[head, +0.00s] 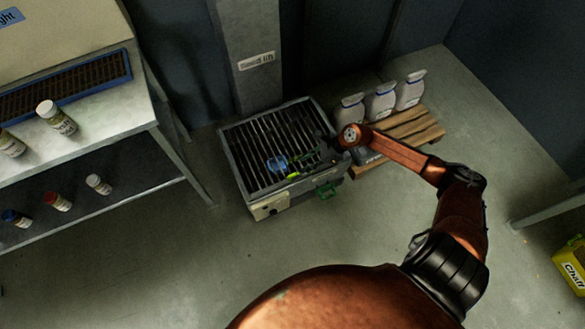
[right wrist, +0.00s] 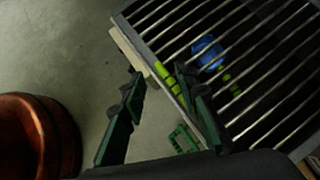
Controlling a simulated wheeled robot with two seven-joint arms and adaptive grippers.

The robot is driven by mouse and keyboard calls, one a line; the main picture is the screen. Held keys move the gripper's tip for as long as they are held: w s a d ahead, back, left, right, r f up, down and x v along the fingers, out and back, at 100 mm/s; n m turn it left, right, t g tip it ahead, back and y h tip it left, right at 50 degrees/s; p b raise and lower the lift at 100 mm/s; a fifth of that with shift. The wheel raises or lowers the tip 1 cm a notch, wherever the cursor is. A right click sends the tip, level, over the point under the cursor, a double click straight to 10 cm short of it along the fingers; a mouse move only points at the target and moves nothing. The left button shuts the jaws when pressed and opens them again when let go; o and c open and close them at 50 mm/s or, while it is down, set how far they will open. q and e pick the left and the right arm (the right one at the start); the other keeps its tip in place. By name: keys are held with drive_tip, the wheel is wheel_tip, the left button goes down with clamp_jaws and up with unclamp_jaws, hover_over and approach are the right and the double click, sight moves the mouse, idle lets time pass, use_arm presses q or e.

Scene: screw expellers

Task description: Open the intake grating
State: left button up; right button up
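The intake grating (head: 262,139) is a set of parallel metal bars on top of a low grey box on the floor, and it lies flat. It also shows in the right wrist view (right wrist: 233,66). A green handle (head: 326,190) sits on the box's front side, and it shows near the gripper in the right wrist view (right wrist: 183,138). My right gripper (head: 325,156) is over the box's right part. In the right wrist view its two dark fingers (right wrist: 160,80) are spread apart with nothing seen held. My left gripper is not in view.
A blue object (head: 277,163) and yellow-green pieces (head: 293,175) appear under the bars. White sacks (head: 381,101) stand on a wooden pallet (head: 413,126) behind right. Floor in front is clear.

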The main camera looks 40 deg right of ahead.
drive_tip(key=f+n+b, duration=0.1)
drive_tip(key=f, duration=0.1)
drive_tip(key=f+n+g+h+b, duration=0.1)
drive_tip(key=f+n+b, duration=0.1)
drive_tip(key=f, duration=0.1)
drive_tip(key=w+f+n+h+b, duration=0.1)
drive_tip(key=f+n, duration=0.1)
drive_tip(key=shift+d+f+g+b, duration=0.1)
drive_tip(key=shift+f+g+b, duration=0.05)
drive_tip(key=shift+g+b, duration=0.25)
drive_tip(key=shift+w+a+f, duration=0.2)
drive_tip(key=shift+w+f, duration=0.05)
drive_tip(key=shift+f, duration=0.15)
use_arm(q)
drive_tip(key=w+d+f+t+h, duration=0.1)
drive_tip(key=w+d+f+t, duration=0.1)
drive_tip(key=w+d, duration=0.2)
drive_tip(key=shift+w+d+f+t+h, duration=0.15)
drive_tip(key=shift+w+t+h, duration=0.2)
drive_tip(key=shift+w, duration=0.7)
use_arm(e)
drive_tip(key=shift+c, duration=0.3)
clamp_jaws()
